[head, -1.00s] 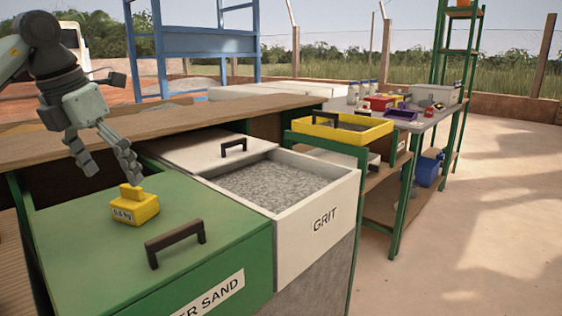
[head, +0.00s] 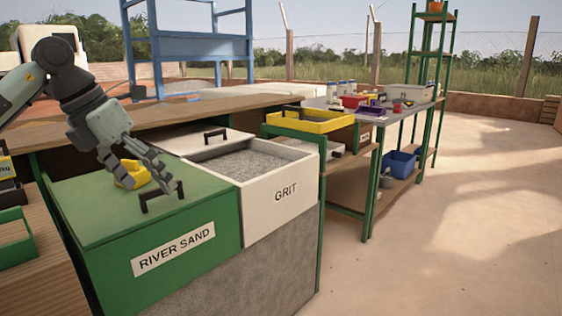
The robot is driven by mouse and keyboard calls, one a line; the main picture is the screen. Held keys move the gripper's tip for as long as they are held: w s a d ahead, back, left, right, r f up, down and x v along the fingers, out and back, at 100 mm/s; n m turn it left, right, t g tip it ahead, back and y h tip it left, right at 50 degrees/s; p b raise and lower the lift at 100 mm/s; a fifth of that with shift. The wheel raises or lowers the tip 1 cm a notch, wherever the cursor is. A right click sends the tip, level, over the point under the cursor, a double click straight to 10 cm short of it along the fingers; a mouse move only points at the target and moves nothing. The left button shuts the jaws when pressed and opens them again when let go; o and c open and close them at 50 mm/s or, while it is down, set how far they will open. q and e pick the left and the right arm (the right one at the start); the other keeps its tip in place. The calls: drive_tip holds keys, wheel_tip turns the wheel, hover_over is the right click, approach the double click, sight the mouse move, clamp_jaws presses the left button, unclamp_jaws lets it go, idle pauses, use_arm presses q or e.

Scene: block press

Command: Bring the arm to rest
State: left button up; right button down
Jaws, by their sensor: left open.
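A yellow weight block (head: 126,180) sits on that lid, partly hidden behind the fingers. The fingertips overlap the dark lid handle (head: 161,199) in the picture; I cannot tell whether they touch it. My right gripper is not in view.
The white grit bin (head: 285,195) stands open to the right, full of grey grit. A yellow tray (head: 312,122) sits on a green-framed stand beyond. A wooden ledge (head: 220,110) runs behind the bins. The floor (head: 450,230) at right is clear.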

use_arm(q)
drive_tip(key=d+r+n+t+h+p, duration=0.1)
drive_tip(key=d+r+n+h, duration=0.1)
drive_tip(key=d+h, duration=1.55)
drive_tip(key=w+a+f+n+t+y, duration=0.25)
drive_tip(key=w+n+t+y, duration=0.2)
drive_tip(key=n+t, duration=0.4)
drive_tip(key=w+a+f+n+t+y, duration=0.25)
drive_tip(key=n+t+y, duration=0.35)
drive_tip(key=n, duration=0.4)
drive_tip(key=a+f+n+y+p, duration=0.1)
drive_tip(key=a+f+n+y, duration=1)
drive_tip(key=f, duration=0.5)
drive_tip(key=s+a+f+n+g+y, duration=0.1)
drive_tip(key=s+a+f+n+g, duration=0.25)
drive_tip(key=s+f, duration=0.5)
drive_tip(key=s+a+f+n+g+y, duration=0.1)
drive_tip(key=s+a+f+n+g, duration=0.15)
drive_tip(key=s+f+g, duration=0.65)
drive_tip(key=s+f+n+g, duration=0.2)
drive_tip(key=s+f, duration=1)
drive_tip(key=s, duration=0.1)
drive_tip(key=shift+s+d+f+g+h+p, duration=0.25)
drive_tip(key=shift+d+g+h+p, duration=0.05)
drive_tip(key=shift+d+h+p, duration=0.1)
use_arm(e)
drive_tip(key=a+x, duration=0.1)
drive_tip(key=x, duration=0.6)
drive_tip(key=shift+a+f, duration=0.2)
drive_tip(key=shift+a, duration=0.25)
